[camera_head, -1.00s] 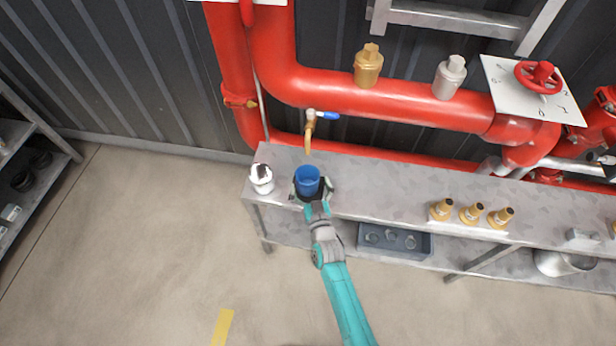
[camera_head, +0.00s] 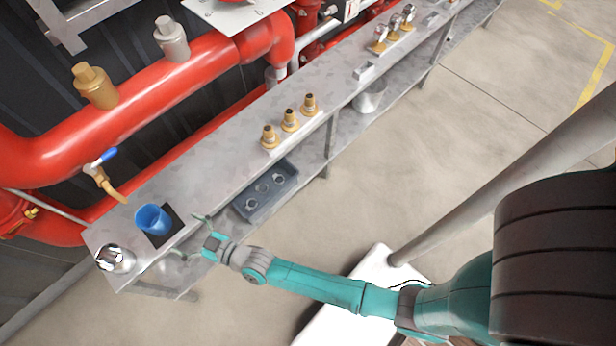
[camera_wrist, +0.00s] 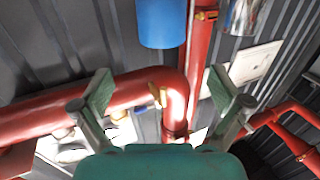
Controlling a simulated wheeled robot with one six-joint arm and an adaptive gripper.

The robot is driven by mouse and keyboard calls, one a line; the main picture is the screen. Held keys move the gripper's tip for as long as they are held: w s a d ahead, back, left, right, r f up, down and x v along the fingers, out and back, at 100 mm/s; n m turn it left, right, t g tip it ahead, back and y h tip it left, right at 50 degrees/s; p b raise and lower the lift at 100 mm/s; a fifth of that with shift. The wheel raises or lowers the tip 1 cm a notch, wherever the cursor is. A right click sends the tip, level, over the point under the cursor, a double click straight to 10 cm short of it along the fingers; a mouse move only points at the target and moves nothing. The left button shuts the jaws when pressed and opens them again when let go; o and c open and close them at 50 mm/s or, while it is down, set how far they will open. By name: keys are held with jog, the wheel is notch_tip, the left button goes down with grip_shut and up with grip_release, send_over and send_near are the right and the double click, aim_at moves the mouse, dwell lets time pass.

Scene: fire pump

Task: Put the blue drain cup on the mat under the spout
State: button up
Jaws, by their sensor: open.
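The blue drain cup (camera_head: 153,220) stands upright on the dark mat (camera_head: 172,224), near the left end of the grey bench. The cup hides part of the mat. The brass spout (camera_head: 112,187) with a blue lever (camera_head: 104,157) is just behind and left of the cup in the head view; I cannot tell whether its mouth is right over the cup. My gripper (camera_head: 192,240) is open and empty at the bench's front edge, apart from the cup. In the wrist view the cup (camera_wrist: 162,22) is at the top, beyond the spread fingers (camera_wrist: 162,100).
A white and silver container (camera_head: 115,258) stands close to the cup at the bench's end. Several brass fittings (camera_head: 290,120) stand farther along. A grey bin (camera_head: 265,190) is on the lower shelf. Red pipes (camera_head: 150,90) run behind the bench (camera_head: 220,165).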

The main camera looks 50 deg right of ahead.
jog(key=s+d+r+m+h, duration=0.1)
jog(key=s+d+r+h, duration=0.1)
jog(key=s+d, duration=0.75)
jog(key=s+d+r+m+h, duration=0.1)
jog(key=s+d, duration=0.6)
jog(key=s, duration=0.6)
jog(key=s+d+r+m+g+h, duration=0.1)
jog(key=s+d+r, duration=0.1)
jog(key=s+r, duration=0.5)
jog(key=s+d+r+m+g+h, duration=0.1)
jog(key=s+d+r+h, duration=0.1)
jog(key=s+r, duration=0.6)
jog(key=shift+s+d+r, duration=0.3)
jog(key=shift+s+d, duration=0.15)
jog(key=shift+d, duration=0.25)
